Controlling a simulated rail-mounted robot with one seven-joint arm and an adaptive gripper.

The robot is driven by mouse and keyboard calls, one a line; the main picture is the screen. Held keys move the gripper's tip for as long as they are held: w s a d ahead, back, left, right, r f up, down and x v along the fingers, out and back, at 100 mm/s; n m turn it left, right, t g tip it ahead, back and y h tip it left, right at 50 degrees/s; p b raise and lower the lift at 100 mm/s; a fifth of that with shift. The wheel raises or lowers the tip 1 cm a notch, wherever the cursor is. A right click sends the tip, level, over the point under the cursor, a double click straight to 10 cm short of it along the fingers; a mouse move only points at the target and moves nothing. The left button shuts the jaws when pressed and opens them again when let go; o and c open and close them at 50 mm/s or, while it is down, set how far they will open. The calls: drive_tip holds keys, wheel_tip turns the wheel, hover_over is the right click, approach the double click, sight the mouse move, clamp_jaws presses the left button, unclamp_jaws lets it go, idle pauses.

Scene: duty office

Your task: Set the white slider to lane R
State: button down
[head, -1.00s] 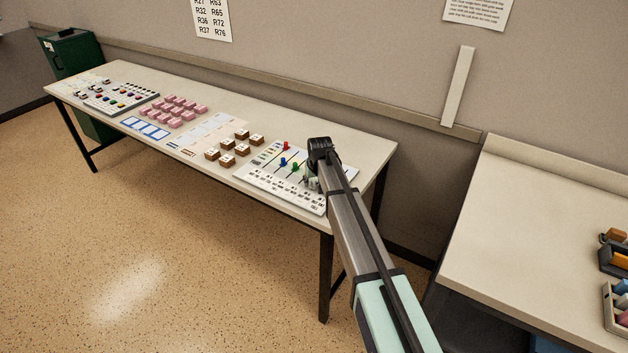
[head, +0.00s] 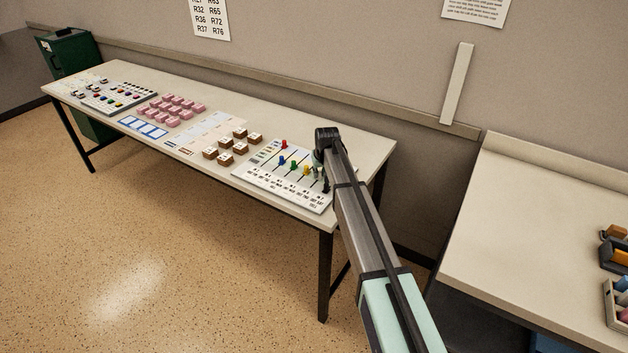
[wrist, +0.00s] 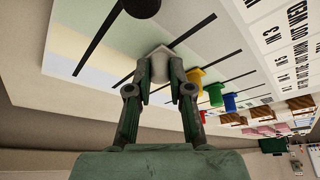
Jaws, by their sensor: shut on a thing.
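The slider board (head: 249,177) lies at the right end of the long table, with several coloured knobs in dark slots. My gripper (wrist: 160,62) is over the board's right part, its two fingers shut on the white slider (wrist: 163,54), a pale knob at a slot in the wrist view. The fingers hide part of the knob. A black knob (wrist: 141,7) sits at the slot to one side. The yellow knob (wrist: 197,77), green knob (wrist: 215,95) and blue knob (wrist: 230,102) stand on the other side. In the head view my arm hides the white slider. I cannot read the lane letters.
Pale coloured bands (wrist: 75,42) cross the slots on the board in the wrist view. Brown blocks (head: 224,158) and pink blocks (head: 178,107) stand further left on the table. A second table (head: 500,220) is at the right.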

drive_tip(key=w+d, duration=0.1)
drive_tip(key=w, duration=0.2)
drive_tip(key=w+d+b, duration=0.1)
drive_tip(key=w+d, duration=0.1)
drive_tip(key=w, duration=0.1)
drive_tip(key=w+d, duration=0.1)
drive_tip(key=w, duration=0.2)
drive_tip(key=shift+d+b, duration=0.25)
drive_tip(key=shift+b, duration=0.15)
drive_tip(key=shift+w+d+r, duration=0.1)
drive_tip(key=shift+w, duration=0.1)
drive_tip(key=c, duration=1.1)
unclamp_jaws()
drive_tip(key=shift+w, duration=0.1)
drive_tip(key=shift+o, duration=0.2)
drive_tip(key=shift+d, duration=0.1)
